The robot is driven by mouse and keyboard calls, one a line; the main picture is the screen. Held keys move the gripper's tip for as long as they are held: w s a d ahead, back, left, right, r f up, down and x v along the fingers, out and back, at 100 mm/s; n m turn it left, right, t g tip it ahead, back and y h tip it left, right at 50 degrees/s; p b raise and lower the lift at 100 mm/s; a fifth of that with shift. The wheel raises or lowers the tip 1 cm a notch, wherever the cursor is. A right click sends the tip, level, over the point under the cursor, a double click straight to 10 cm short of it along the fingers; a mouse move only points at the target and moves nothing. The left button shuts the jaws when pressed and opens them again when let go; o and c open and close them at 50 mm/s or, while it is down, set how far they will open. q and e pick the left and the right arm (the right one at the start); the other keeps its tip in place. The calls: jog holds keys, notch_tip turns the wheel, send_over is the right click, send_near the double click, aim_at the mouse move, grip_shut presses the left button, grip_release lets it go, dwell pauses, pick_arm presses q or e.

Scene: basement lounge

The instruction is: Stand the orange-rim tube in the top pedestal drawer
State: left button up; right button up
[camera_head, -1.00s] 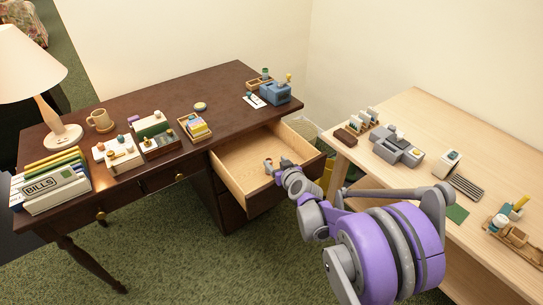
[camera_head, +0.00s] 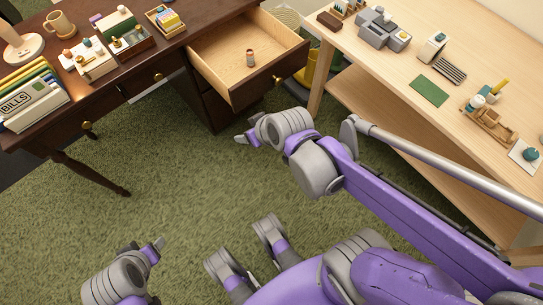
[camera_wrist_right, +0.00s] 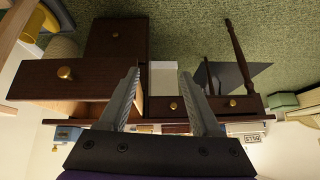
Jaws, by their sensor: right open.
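The top pedestal drawer (camera_head: 222,72) of the dark desk is pulled open, with a pale wooden inside. A small tube (camera_head: 250,58) with a reddish-orange band stands upright on the drawer floor, apart from the walls. My right gripper (camera_head: 240,138) is outside the drawer, below and in front of it. Its two fingers are spread with nothing between them in the right wrist view (camera_wrist_right: 159,85). The drawer front also shows there (camera_wrist_right: 60,78); the tube does not. My left gripper (camera_head: 148,246) is low at the left over the carpet; its jaw opening is unclear.
The desk top (camera_head: 190,14) holds trays, a mug and a file rack. A light wooden table (camera_head: 385,75) stands close to the drawer's right, with a grey device (camera_head: 383,32) and a green mat (camera_head: 429,91). Green carpet lies open in front of the desk.

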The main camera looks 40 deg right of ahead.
jog(key=s+f+g+h, duration=0.1)
jog(key=s+f+g, duration=0.1)
jog(key=s, duration=0.8)
jog(key=shift+s+a, duration=0.25)
jog(key=shift+f, duration=0.1)
dwell(0.3)
